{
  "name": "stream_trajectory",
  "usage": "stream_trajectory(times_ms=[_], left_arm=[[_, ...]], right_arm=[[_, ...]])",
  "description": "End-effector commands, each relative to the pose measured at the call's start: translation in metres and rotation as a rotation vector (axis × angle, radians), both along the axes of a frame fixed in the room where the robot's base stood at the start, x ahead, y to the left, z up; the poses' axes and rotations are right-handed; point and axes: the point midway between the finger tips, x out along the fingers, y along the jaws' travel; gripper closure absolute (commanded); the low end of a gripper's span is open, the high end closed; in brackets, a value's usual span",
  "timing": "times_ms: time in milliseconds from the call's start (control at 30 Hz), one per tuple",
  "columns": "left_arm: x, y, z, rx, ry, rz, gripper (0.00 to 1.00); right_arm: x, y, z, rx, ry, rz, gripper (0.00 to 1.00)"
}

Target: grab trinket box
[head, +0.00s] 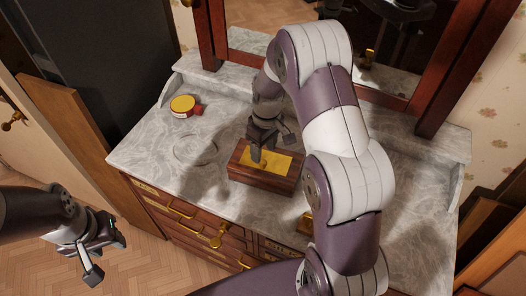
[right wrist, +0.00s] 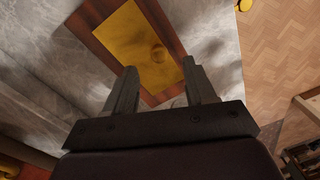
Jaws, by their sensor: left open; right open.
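The trinket box is a dark wooden box (head: 262,181) with a yellow-gold top panel, on the grey marble top of the dresser in the head view. In the right wrist view the box (right wrist: 146,45) lies ahead of the fingers, its gold panel facing the camera. My right gripper (head: 270,155) is open above the box, with its fingers over the gold panel; in the right wrist view its two fingers (right wrist: 163,90) are apart with nothing clearly held between them. My left gripper (head: 92,258) is open and empty over the floor at the lower left.
A round yellow-topped item (head: 183,104) and a small red piece (head: 198,110) sit at the marble's back left. A faint clear ring-shaped item (head: 195,149) lies left of the box. A mirror (head: 385,50) stands behind. My right arm hides part of the marble.

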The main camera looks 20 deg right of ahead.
Motion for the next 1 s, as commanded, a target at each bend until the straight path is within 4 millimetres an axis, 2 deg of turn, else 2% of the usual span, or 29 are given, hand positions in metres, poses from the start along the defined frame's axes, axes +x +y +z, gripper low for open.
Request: stream_trajectory(times_ms=[233,600,667,700,767,800,1000], left_arm=[[0.000,0.000,0.008,0.000,0.000,0.000,0.57],[0.000,0.000,0.008,0.000,0.000,0.000,0.57],[0.000,0.000,0.008,0.000,0.000,0.000,0.57],[0.000,0.000,0.008,0.000,0.000,0.000,0.57],[0.000,0.000,0.008,0.000,0.000,0.000,0.57],[0.000,0.000,0.008,0.000,0.000,0.000,0.57],[0.000,0.000,0.009,0.000,0.000,0.000,0.57]], right_arm=[[-0.001,0.002,-0.029,0.000,0.001,0.002,0.45],[-0.001,0.003,-0.036,0.000,-0.001,0.001,0.45],[-0.001,0.003,-0.036,0.000,-0.001,0.001,0.61],[-0.001,0.003,-0.036,0.000,-0.001,0.001,0.74],[-0.001,0.003,-0.036,0.000,-0.001,0.001,0.94],[-0.001,0.003,-0.036,-0.001,0.000,0.001,1.00],[-0.001,0.003,-0.035,-0.001,0.000,0.001,1.00]])
